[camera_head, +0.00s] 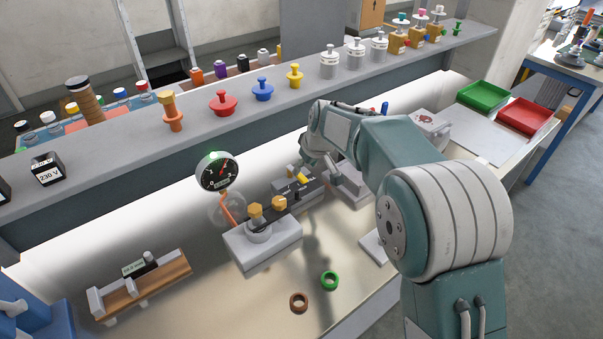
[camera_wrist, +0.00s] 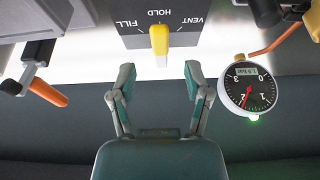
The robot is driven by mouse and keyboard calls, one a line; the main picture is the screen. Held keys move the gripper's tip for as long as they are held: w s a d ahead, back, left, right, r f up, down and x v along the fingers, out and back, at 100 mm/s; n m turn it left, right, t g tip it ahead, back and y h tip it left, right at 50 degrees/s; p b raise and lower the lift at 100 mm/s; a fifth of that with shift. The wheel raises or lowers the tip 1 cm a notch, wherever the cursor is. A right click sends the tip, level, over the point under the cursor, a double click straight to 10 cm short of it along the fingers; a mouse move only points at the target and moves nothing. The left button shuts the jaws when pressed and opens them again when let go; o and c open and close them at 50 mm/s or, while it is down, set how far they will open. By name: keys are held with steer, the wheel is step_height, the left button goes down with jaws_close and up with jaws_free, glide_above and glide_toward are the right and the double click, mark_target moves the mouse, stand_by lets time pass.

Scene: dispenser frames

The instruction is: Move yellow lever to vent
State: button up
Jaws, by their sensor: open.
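The yellow lever (camera_wrist: 159,40) stands upright in the upper middle of the wrist view, in line with the HOLD mark on its dark label plate (camera_wrist: 133,42). FILL is to its left and VENT to its right. In the head view the lever (camera_head: 302,178) is a small yellow piece on a grey block, partly hidden by my arm. My gripper (camera_wrist: 161,80) is open and empty, its two fingers spread to either side below the lever, with no contact visible.
A round dial gauge (camera_wrist: 247,88) with an orange tube is right of my fingers; it also shows in the head view (camera_head: 217,172). An orange-handled part (camera_wrist: 46,92) is at the left. A long grey shelf (camera_head: 130,130) with colored knobs runs behind. Green (camera_head: 329,281) and brown rings lie in front.

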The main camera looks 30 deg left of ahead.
mark_target(301, 176)
steer(key=x, duration=0.4)
steer(key=shift+f, duration=0.2)
jaws_close()
